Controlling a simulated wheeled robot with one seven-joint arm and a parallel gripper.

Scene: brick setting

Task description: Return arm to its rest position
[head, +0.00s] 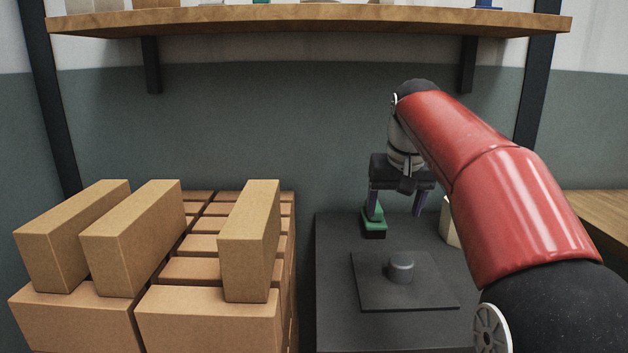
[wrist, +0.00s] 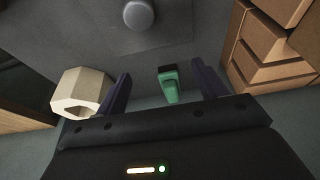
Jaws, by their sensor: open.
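My gripper (head: 396,205) is at the end of my red arm, over the far part of the dark table at the right. In the wrist view the two fingers of my gripper (wrist: 163,88) stand wide apart and open. A small green and black object (head: 374,222) is by the left finger in the head view. It also shows in the wrist view (wrist: 170,86), between the fingers' directions. I see no grip on it, and I cannot tell how far below the fingers it is.
Tan bricks (head: 66,240) are stacked at the left, with several standing on top. A dark plate with a round knob (head: 401,267) lies on the dark table (head: 335,300). A cream hollow block (wrist: 78,93) stands at the right of the table. A wooden shelf (head: 300,20) spans above.

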